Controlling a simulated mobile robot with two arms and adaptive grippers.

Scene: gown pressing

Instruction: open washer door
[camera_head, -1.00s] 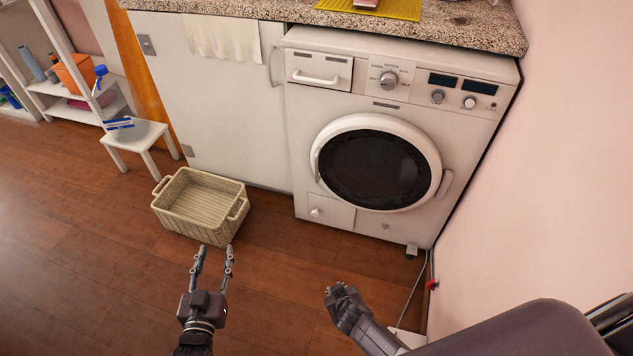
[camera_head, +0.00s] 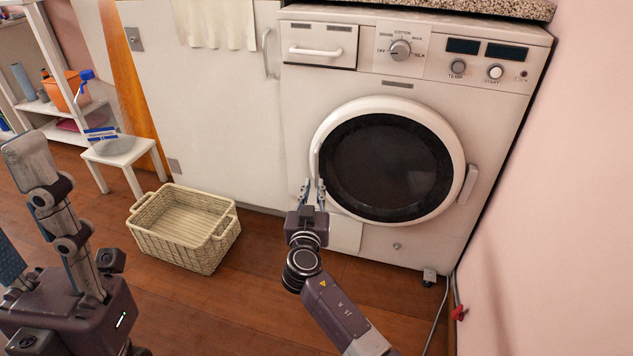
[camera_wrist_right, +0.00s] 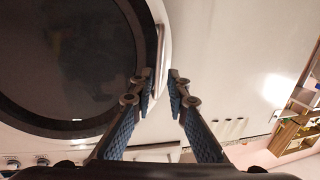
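The white washer (camera_head: 390,245) stands at the right in the head view. Its round door (camera_head: 452,140) with dark glass is closed. The door handle (camera_head: 316,160) is a pale bar at the door's left edge. My right gripper (camera_head: 313,186) is open at that handle's lower end. In the right wrist view the handle (camera_wrist_right: 160,45) lines up with the gap between my right fingertips (camera_wrist_right: 161,82); I cannot tell if they touch it. My left gripper (camera_head: 20,205) is large at the left edge, its fingers apart, empty and partly cut off.
A wicker basket (camera_head: 180,255) stands on the floor left of the washer. A pink wall (camera_head: 560,220) is close on the right. A cable (camera_head: 440,318) runs down the washer's right side.

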